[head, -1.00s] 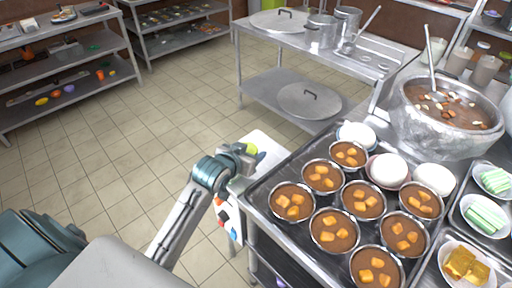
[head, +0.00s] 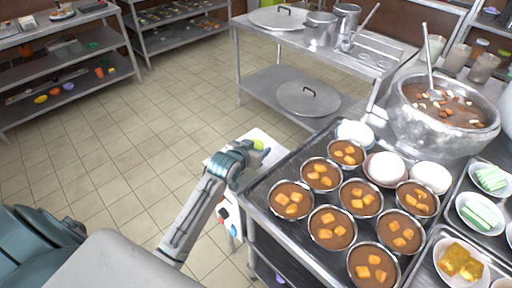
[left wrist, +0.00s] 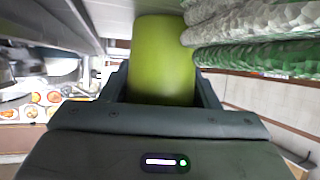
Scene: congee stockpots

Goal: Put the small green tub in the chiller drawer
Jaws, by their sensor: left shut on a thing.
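The small green tub (left wrist: 163,60) fills the space between the jaws of my left gripper (left wrist: 162,95) in the left wrist view. In the head view only a bit of the green tub (head: 258,145) shows past my left gripper (head: 252,158), which is shut on it. The gripper is at the left side of the counter, over or beside a pale flat surface (head: 267,138). I cannot tell whether that surface is part of the chiller drawer. My right gripper is not in view.
A metal counter tray (head: 262,190) holds several bowls of brown congee and white bowls. A large stockpot (head: 440,125) with a ladle stands behind. Small coloured items (head: 228,215) show below my left wrist. Green-and-white rolls (left wrist: 260,40) lie close to the tub. The tiled floor is clear.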

